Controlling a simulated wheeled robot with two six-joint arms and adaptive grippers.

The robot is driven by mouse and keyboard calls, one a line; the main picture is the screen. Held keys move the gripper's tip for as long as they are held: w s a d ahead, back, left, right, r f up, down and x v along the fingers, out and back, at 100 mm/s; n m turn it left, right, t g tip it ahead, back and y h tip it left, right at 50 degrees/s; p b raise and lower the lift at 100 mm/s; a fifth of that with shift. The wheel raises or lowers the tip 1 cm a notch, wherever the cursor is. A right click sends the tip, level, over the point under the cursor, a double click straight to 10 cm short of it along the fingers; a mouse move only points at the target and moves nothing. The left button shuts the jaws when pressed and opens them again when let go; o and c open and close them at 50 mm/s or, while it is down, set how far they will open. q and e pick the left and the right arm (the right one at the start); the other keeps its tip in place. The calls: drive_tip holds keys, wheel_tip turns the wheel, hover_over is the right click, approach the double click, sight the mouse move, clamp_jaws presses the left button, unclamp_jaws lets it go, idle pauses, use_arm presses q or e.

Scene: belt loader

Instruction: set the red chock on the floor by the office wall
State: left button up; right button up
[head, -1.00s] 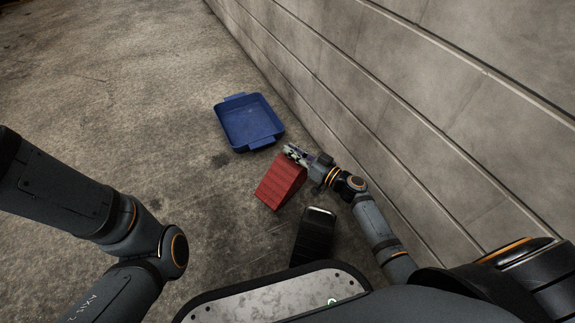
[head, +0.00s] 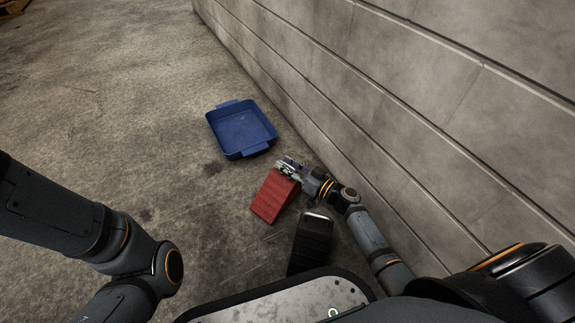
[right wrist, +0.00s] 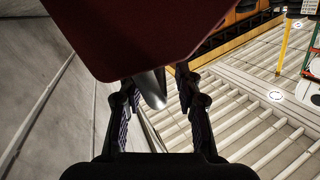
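The red chock (head: 274,196) is a ribbed wedge near the foot of the grey office wall (head: 440,140). My right gripper (head: 286,167) is at the chock's upper end. In the right wrist view the chock (right wrist: 140,35) fills the top, and the fingers (right wrist: 158,85) reach its lower edge on both sides of a grey metal piece; the gripper looks shut on the chock. I cannot tell whether the chock touches the floor (head: 120,120). Only my left arm's links show; the left gripper is out of view.
A blue tray (head: 241,131) lies on the floor just beyond the chock, near the wall. A dark ribbed block (head: 310,245) is close to the chock, on my side. The floor to the left is clear. Rollers (right wrist: 235,120) show in the right wrist view.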

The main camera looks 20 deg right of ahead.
drive_tip(key=p+v, duration=0.4)
drive_tip(key=v, duration=0.8)
drive_tip(key=shift+r, duration=0.1)
